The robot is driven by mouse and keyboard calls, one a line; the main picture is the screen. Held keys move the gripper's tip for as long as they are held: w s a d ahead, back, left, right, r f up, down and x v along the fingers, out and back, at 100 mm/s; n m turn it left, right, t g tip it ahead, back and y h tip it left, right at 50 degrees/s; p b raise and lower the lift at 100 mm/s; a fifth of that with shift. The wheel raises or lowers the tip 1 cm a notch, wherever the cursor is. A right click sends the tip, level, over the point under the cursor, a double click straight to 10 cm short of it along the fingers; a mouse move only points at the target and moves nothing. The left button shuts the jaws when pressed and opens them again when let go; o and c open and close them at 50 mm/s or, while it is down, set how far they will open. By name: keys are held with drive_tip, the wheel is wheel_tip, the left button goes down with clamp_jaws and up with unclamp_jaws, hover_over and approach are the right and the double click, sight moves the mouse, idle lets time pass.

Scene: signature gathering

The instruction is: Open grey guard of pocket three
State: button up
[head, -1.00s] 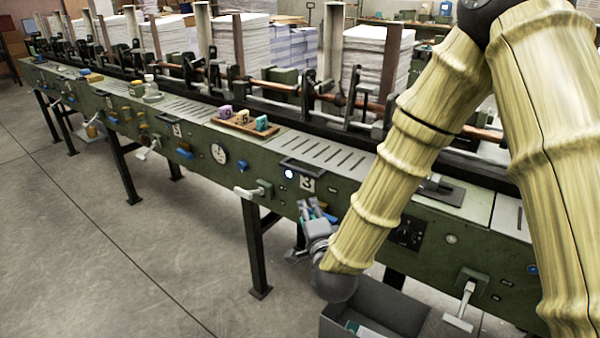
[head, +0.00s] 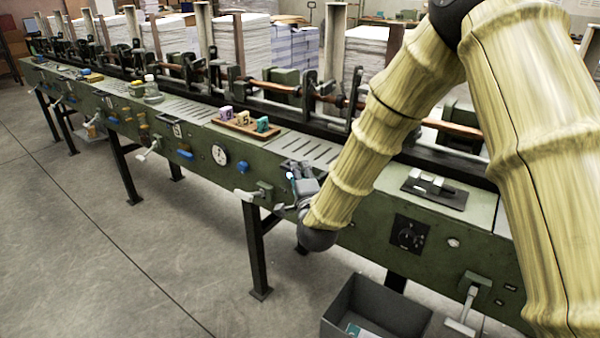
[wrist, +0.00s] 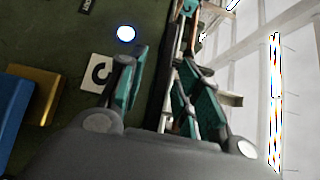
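The grey slotted guard (head: 318,150) of pocket three lies flat on top of the green machine, with a dark handle at its front edge. My gripper (head: 302,176) is at this front edge and hides most of the handle and the number 3 plate in the head view. In the wrist view, the 3 plate (wrist: 97,86) and a lit white lamp (wrist: 125,33) show beside the left finger. My gripper (wrist: 160,95) has its teal-padded fingers apart, with a dark strip between them. I cannot tell whether they touch it.
A wooden tray (head: 250,129) with coloured blocks stands left of the guard. A lever (head: 246,196) and a round gauge (head: 219,155) are on the front panel. A grey bin (head: 378,308) stands below right. The floor (head: 130,270) at left is clear.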

drive_tip(key=shift+w+a, duration=0.1)
drive_tip(key=shift+w, duration=0.35)
clamp_jaws()
drive_tip(key=shift+r, duration=0.2)
